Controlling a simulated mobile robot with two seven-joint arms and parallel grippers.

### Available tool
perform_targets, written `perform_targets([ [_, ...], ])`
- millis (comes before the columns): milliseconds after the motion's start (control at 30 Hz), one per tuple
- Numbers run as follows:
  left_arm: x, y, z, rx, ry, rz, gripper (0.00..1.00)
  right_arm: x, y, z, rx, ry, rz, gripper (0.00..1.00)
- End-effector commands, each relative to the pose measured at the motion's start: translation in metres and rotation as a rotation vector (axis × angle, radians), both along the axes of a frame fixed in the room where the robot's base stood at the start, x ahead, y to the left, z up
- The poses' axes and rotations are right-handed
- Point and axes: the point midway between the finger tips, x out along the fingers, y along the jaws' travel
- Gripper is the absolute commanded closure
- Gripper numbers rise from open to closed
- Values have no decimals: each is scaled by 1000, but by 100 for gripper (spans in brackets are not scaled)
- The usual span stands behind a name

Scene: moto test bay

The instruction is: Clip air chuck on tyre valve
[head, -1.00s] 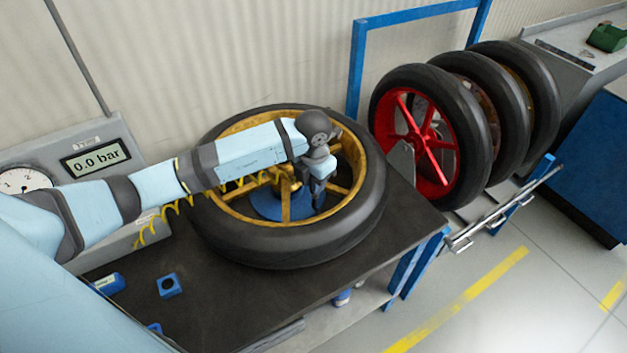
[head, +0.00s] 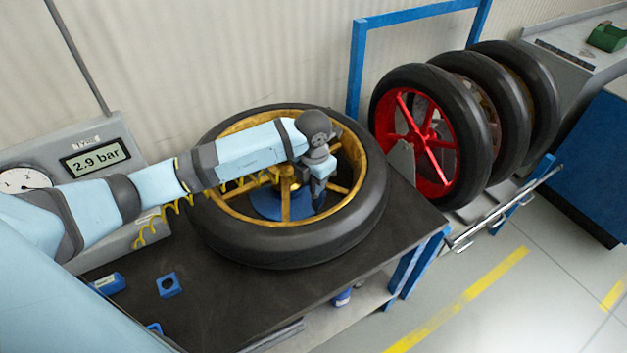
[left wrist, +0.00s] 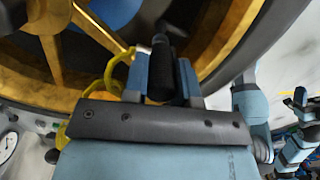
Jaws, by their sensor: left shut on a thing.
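The wheel with gold rim and black tyre (head: 300,245) lies flat on the bench, over a blue hub support (head: 268,204). My left gripper (head: 318,203) reaches down inside the rim at its right side. In the left wrist view, my left gripper (left wrist: 163,85) is shut on the dark air chuck (left wrist: 160,70), close against the inner edge of the gold rim (left wrist: 215,45). A yellow coiled hose (head: 175,207) runs from the gauge unit towards the chuck. The tyre valve is hidden behind the chuck and fingers. The gauge unit's display (head: 96,158) reads 2.9 bar.
A blue block with a hole (head: 168,285) and a blue item (head: 108,283) lie on the dark bench top (head: 230,305). A rack of upright wheels, with a red-rimmed one (head: 425,140) in front, stands to the right. The floor at front right is clear.

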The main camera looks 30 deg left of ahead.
Motion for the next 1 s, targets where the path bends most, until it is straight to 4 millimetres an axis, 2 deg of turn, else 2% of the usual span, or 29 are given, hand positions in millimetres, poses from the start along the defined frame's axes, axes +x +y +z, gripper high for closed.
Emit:
perform_targets([
  [200, 0, 0, -1, 0, 1, 0, 100, 0, 0, 0, 0, -1, 0, 20],
  [233, 0, 0, -1, 0, 1, 0, 72, 0, 0, 1, 0, -1, 0, 20],
  [333, 0, 0, -1, 0, 1, 0, 49, 0, 0, 1, 1, -3, 0, 20],
  [367, 0, 0, -1, 0, 1, 0, 45, 1, 0, 1, 1, -3, 0, 20],
  [567, 0, 0, -1, 0, 1, 0, 45, 1, 0, 2, 1, -4, 0, 20],
  [600, 0, 0, -1, 0, 1, 0, 36, 1, 0, 2, 1, -4, 0, 20],
  [667, 0, 0, -1, 0, 1, 0, 24, 1, 0, 2, 1, -4, 0, 20],
  [1000, 0, 0, 1, 0, 0, 0, 24, 1, 0, 3, 1, -3, 0, 20],
])
